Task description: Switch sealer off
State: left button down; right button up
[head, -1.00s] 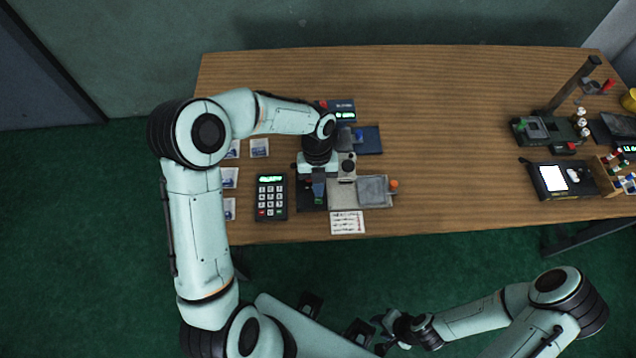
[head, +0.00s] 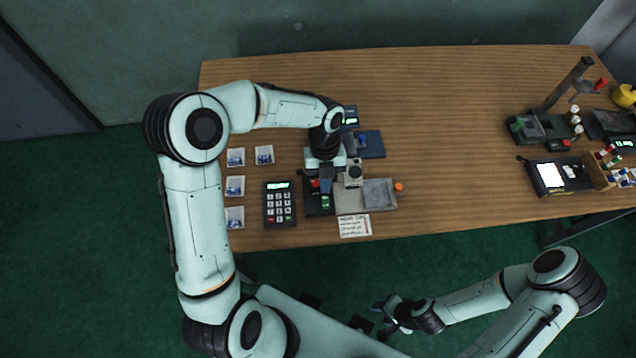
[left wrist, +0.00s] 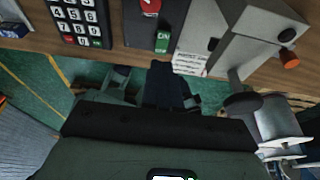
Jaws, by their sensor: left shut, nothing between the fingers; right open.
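The sealer (head: 349,201) is a grey machine near the table's front edge, with a dark switch panel (head: 313,207) at its left. The panel carries a red button (head: 315,183) and a green ON button (head: 325,201). In the left wrist view the red button (left wrist: 150,7) is cut by the top edge and the green ON button (left wrist: 162,42) is clear. My left gripper (head: 326,188) is shut and empty, pointing down over the panel just right of the red button; I cannot tell if it touches. My right gripper (head: 383,318) is open, in front of the table.
A keypad (head: 280,204) stands left of the panel, with several small packets (head: 235,187) beyond it. A written card (head: 354,226) lies in front of the sealer. A blue pad (head: 370,144) lies behind it. The table's middle is clear; other devices stand at the right end.

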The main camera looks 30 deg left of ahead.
pick_arm(q)
jog(key=w+p+v, duration=0.1)
jog(key=v, duration=0.8)
jog(key=shift+a+f, duration=0.2)
pick_arm(e)
jog(key=shift+w+d+r, duration=0.2)
jog(key=shift+w+r, duration=0.45)
jog(key=shift+r, duration=0.05)
